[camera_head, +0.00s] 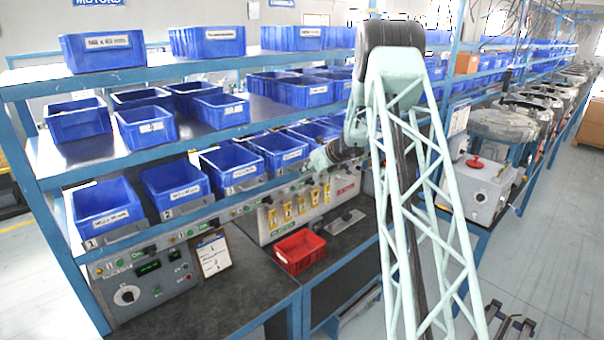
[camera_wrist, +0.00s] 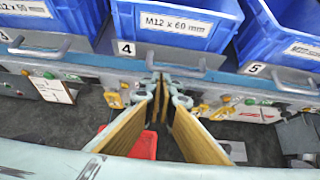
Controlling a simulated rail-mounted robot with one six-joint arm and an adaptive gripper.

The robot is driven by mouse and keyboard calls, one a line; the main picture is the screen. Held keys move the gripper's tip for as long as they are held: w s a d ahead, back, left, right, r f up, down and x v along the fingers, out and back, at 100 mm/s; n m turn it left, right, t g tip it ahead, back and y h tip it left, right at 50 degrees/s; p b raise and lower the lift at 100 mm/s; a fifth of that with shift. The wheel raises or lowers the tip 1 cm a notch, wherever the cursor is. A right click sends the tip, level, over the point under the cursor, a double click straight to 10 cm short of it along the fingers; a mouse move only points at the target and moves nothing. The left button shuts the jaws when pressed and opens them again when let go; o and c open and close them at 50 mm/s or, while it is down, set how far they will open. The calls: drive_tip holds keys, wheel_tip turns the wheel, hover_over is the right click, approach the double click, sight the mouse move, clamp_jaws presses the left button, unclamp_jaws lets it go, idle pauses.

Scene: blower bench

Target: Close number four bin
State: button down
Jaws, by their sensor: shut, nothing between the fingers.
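The number four bin is a blue open-top bin (camera_wrist: 188,32) labelled "M12 x 60 mm", with a "4" tag and a grey metal handle (camera_wrist: 178,65) below its front. It stands at the top middle of the wrist view, and in the head view it is in the row on the lower shelf (camera_head: 278,151). How far it is pulled out I cannot tell. My gripper (camera_wrist: 167,84) is shut and empty, its tips just below the handle; contact cannot be told. In the head view my gripper is largely hidden by my arm.
Bin three (camera_wrist: 55,18) and bin five (camera_wrist: 285,35) flank bin four. A blue rail with lamps and hooks runs under the bins. A red tray (camera_head: 299,251) sits on the dark bench (camera_head: 245,290) below. Several more blue bins fill the upper shelves.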

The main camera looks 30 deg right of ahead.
drive_tip(key=s+f+b+v, duration=0.1)
drive_tip(key=b+v, duration=0.2)
drive_tip(key=v, duration=0.9)
drive_tip(key=shift+f, duration=0.35)
idle(0.6)
